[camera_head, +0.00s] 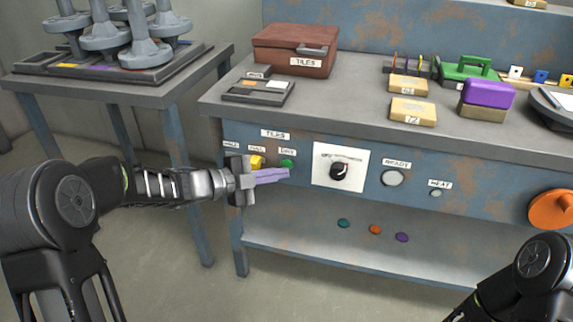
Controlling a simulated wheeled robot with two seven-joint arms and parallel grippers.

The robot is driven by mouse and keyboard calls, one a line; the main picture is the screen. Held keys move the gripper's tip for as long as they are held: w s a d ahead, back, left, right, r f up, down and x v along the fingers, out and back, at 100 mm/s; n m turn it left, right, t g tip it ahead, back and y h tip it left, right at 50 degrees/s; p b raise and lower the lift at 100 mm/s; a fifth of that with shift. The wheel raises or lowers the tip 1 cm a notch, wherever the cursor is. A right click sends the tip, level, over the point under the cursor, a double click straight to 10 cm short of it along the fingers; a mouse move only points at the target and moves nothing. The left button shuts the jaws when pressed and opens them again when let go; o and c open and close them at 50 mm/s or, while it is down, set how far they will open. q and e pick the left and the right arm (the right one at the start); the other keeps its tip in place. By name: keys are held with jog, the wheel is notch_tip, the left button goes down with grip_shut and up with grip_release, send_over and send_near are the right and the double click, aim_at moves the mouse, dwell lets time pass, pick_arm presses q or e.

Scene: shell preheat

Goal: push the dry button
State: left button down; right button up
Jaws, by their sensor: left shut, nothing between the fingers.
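The green dry button (287,164) sits on the blue bench front under its small "DRY" label (287,151). My left gripper (287,174) comes in from the left, its lavender fingers shut with nothing between them. In the picture its fingertips lie just below the green button. I cannot tell whether they touch the panel or button. A yellow button (257,161) shows to the left, partly hidden by my gripper. The gripper body also hides the panel under the leftmost label. My right gripper is out of view; only part of my right arm shows at the bottom right.
A white dial plate (325,157) with a black knob is right of the green button. Further right are the "READY" lamp (393,178), a small "HEAT" button (436,193) and an orange wheel (551,210). A brown tiles box (285,45) stands on the bench.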

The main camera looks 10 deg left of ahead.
pick_arm(q)
jog(key=shift+w, duration=0.15)
jog(key=shift+w, duration=0.3)
jog(key=shift+w+p, duration=0.3)
jog(key=shift+w, duration=0.1)
dwell(0.6)
dwell(0.3)
jog(key=shift+s, duration=0.85)
jog(key=s, duration=0.5)
jog(key=shift+a, duration=0.2)
dwell(0.5)
